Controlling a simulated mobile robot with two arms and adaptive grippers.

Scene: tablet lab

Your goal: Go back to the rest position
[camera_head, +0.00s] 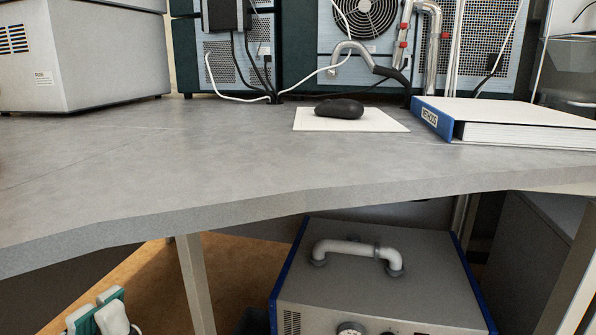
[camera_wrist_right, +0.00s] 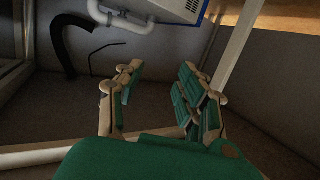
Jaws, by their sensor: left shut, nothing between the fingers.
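My left gripper (camera_head: 100,316) shows at the bottom left corner of the head view, low beside the bench and below its top. It is shut with nothing in it, and its lower part is cut off by the frame. My right gripper (camera_wrist_right: 160,82) shows in the right wrist view with its green and beige fingers apart. Nothing is between them. It is not in the head view.
The grey bench top (camera_head: 230,165) spans the head view; its front is clear. A black mouse (camera_head: 339,108) lies on a white pad (camera_head: 385,124) beside a blue binder (camera_head: 520,131). A grey machine with a pipe handle (camera_head: 375,285) stands below. A bench leg (camera_head: 195,285) is near my left gripper.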

